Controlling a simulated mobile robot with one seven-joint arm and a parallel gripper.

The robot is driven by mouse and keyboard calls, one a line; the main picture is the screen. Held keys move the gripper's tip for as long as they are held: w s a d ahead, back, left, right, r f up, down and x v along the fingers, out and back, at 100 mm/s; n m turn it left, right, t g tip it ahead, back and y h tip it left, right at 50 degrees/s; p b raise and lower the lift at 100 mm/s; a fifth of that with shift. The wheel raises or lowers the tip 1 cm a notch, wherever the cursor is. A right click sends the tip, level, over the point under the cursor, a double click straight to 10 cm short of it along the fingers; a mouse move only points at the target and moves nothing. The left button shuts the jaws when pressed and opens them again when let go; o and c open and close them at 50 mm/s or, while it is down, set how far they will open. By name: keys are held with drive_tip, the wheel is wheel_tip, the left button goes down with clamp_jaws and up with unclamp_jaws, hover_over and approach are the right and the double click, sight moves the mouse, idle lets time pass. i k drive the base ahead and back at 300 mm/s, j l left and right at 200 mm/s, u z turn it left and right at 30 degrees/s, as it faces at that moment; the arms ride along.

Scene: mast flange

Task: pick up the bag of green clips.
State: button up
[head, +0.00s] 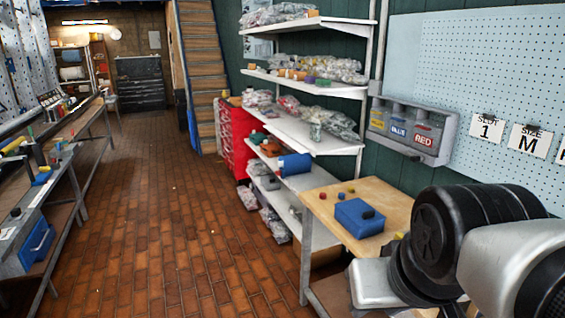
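I cannot pick out a bag of green clips for certain. Many clear bags lie on the white shelf unit (335,144), too small to tell their contents. A heap of bags (335,68) fills the second shelf, with a small green item (322,82) among orange and purple ones. More bags (288,106) lie on the shelf below. My arm, black and silver, fills the lower right. My gripper's fingers do not show.
A wooden table (385,195) beside my arm holds a blue box (359,217) and small red items. A bin unit (411,129) labelled yellow, blue and red hangs on the wall. A workbench (20,215) runs along the left. The brick floor (180,220) between is clear.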

sight(315, 126)
drive_tip(key=i+j+u, duration=0.4)
drive_tip(key=i, duration=0.15)
drive_tip(key=i+u, duration=0.4)
drive_tip(key=i, duration=0.9)
drive_tip(key=i+j, duration=0.15)
drive_tip(key=i, duration=0.65)
drive_tip(key=i+z, duration=0.3)
drive_tip(key=z, duration=0.15)
drive_tip(key=i+j+z, duration=0.25)
drive_tip(key=z, duration=0.25)
drive_tip(key=i+j+z, duration=0.3)
drive_tip(key=z, duration=0.15)
drive_tip(key=i+j+z, duration=0.25)
drive_tip(key=z, duration=0.2)
drive_tip(key=i+j+z, duration=0.15)
drive_tip(key=j+z, duration=0.65)
drive_tip(key=j, duration=0.2)
drive_tip(key=j+z, duration=0.3)
drive_tip(key=j, duration=0.25)
drive_tip(key=i+j, duration=0.15)
drive_tip(key=i, duration=0.3)
drive_tip(key=i+j, duration=0.1)
drive_tip(key=i, duration=0.3)
drive_tip(key=z, duration=0.05)
